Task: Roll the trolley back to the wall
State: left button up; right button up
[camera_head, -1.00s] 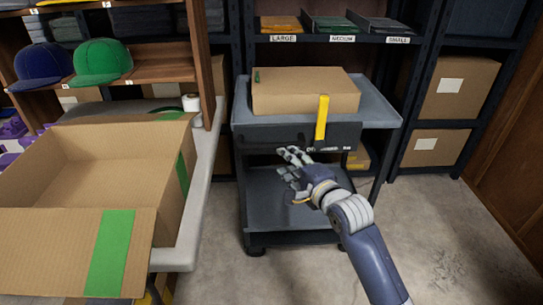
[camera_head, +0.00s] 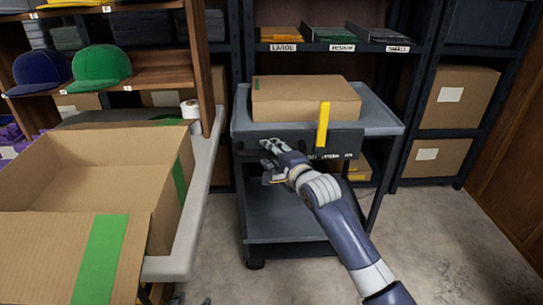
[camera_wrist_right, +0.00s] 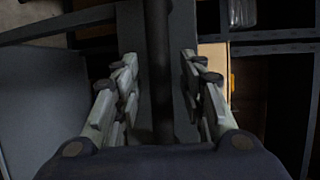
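The grey trolley (camera_head: 285,215) stands in front of the dark shelving, with a closed cardboard box (camera_head: 305,100) on its top tray. A yellow strip (camera_head: 323,125) stands upright on its near face. My right gripper (camera_head: 270,155) reaches the dark handle bar on the trolley's near side. In the right wrist view, the gripper's fingers (camera_wrist_right: 158,75) are spread on both sides of the dark handle bar (camera_wrist_right: 158,45), with gaps between fingers and bar. The gripper is open. My left gripper does not show clearly in any view.
A table with a large open cardboard box (camera_head: 105,170) stands close on the trolley's left. Dark shelving (camera_head: 395,150) with labelled bins and boxes is behind it. The concrete floor (camera_head: 440,240) to the right is clear up to the wooden wall (camera_head: 510,150).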

jog(key=shift+w+a, duration=0.1)
jog(key=shift+w, duration=0.1)
jog(key=shift+c, duration=0.6)
grip_shut()
